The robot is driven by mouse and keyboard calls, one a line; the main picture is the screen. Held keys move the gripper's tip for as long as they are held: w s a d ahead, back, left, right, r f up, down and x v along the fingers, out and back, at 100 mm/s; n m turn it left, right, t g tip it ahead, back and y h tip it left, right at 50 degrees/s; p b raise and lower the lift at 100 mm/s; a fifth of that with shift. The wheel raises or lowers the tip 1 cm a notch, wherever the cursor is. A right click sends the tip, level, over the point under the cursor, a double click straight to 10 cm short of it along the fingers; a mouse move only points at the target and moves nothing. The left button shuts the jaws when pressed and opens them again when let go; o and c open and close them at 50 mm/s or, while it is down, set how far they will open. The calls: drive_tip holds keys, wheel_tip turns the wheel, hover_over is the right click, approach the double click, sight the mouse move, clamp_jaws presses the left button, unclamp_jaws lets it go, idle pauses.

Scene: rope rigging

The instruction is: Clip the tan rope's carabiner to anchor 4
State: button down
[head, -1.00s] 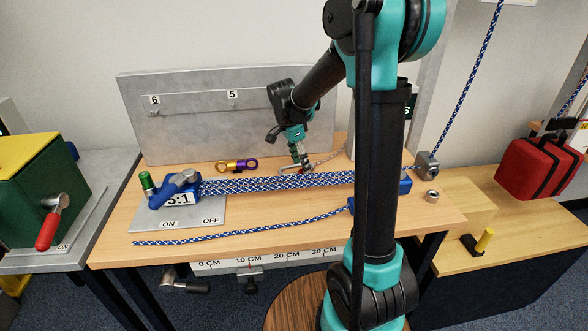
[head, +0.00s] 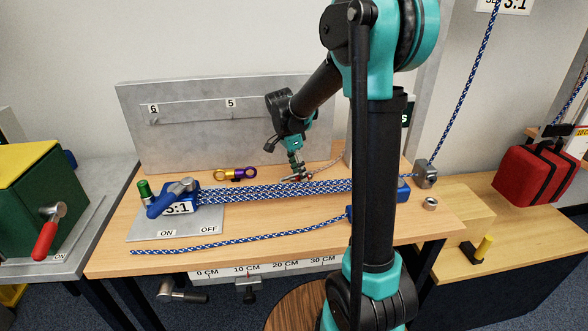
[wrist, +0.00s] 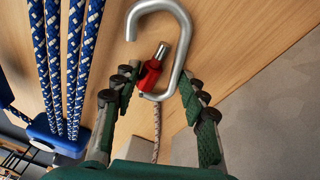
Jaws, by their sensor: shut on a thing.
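The carabiner (wrist: 187,45) is a silver hook-shaped loop with a red sleeve (wrist: 151,75) on its gate. In the wrist view it lies between the fingers of my gripper (wrist: 158,78). In the head view my gripper (head: 297,171) is shut on it, low over the wooden table behind the blue ropes. The tan rope (wrist: 156,125) trails from the carabiner's near end; in the head view it runs right (head: 326,164) towards my arm. The grey board (head: 190,125) shows labels 6 (head: 153,108) and 5 (head: 230,103). I see no label 4; my arm covers part of the board.
Several blue-and-white ropes (head: 270,190) cross the table in front of the gripper, from a blue pulley block (head: 183,199). A purple and gold ringed piece (head: 235,174) lies left of the gripper. A green box (head: 45,195) stands left, a red bag (head: 540,175) right.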

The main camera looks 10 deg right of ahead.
drive_tip(key=shift+s, duration=0.15)
drive_tip(key=shift+d+v, duration=0.15)
drive_tip(key=shift+v, duration=0.55)
drive_tip(key=shift+d+v, duration=0.15)
drive_tip(key=shift+v, duration=0.55)
drive_tip(key=shift+r, duration=0.1)
